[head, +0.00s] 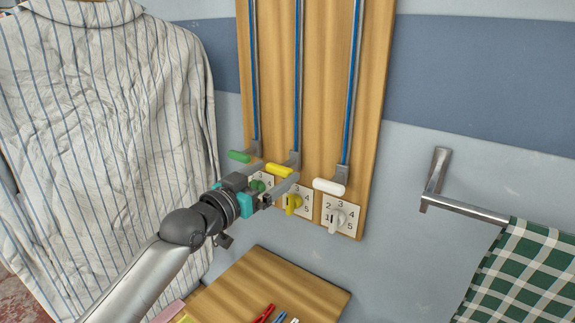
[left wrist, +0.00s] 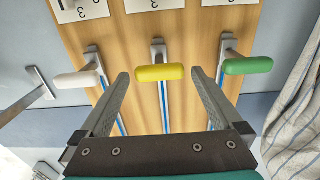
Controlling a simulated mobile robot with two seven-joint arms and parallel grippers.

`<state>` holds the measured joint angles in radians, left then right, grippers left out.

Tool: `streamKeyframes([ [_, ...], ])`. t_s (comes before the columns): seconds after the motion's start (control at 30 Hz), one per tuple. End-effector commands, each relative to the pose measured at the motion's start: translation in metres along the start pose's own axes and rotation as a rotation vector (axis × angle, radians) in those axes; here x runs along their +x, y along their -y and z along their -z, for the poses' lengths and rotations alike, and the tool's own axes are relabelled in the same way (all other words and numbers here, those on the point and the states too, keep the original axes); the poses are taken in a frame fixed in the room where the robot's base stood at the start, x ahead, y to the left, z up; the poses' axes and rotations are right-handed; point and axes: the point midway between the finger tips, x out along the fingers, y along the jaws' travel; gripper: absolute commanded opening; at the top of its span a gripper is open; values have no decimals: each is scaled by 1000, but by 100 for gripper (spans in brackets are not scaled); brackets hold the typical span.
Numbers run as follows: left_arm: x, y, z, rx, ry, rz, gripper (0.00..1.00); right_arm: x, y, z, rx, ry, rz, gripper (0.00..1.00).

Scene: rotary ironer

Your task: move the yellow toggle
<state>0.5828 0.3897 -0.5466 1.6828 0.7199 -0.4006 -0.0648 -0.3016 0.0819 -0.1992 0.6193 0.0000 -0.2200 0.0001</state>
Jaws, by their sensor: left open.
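The yellow toggle (head: 279,169) is a rounded handle on a grey bracket, at the lower end of the middle blue-lined rail on a wooden board. In the left wrist view the yellow toggle (left wrist: 160,73) lies between the tips of my left gripper (left wrist: 160,77), with a gap on each side. My left gripper (head: 277,172) is open and holds nothing; no contact with the toggle shows. My right gripper is in neither view.
A green toggle (head: 239,156) and a white toggle (head: 329,187) flank the yellow one closely. Numbered dials, one with a yellow knob (head: 292,203), sit below. A striped shirt (head: 100,130) hangs left; a towel rail (head: 465,209) is at right. A wooden surface (head: 262,283) is below.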

Motion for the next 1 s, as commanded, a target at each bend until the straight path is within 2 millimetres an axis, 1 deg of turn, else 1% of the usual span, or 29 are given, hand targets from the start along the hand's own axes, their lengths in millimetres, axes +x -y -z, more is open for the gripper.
streamKeyframes([
  [0.03,8,-1,0,0,-1,-1,100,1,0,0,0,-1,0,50],
  [0.2,32,-1,0,-1,-1,-2,100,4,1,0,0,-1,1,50],
  [0.43,52,0,0,0,1,-1,100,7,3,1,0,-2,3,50],
  [0.6,59,-1,0,-1,1,-1,100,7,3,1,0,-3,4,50],
  [0.87,59,-1,0,0,0,-1,100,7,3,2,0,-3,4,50],
  [0.9,59,-1,0,0,0,-1,99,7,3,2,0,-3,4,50],
  [1.0,59,-1,0,0,0,-1,88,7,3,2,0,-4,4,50],
])
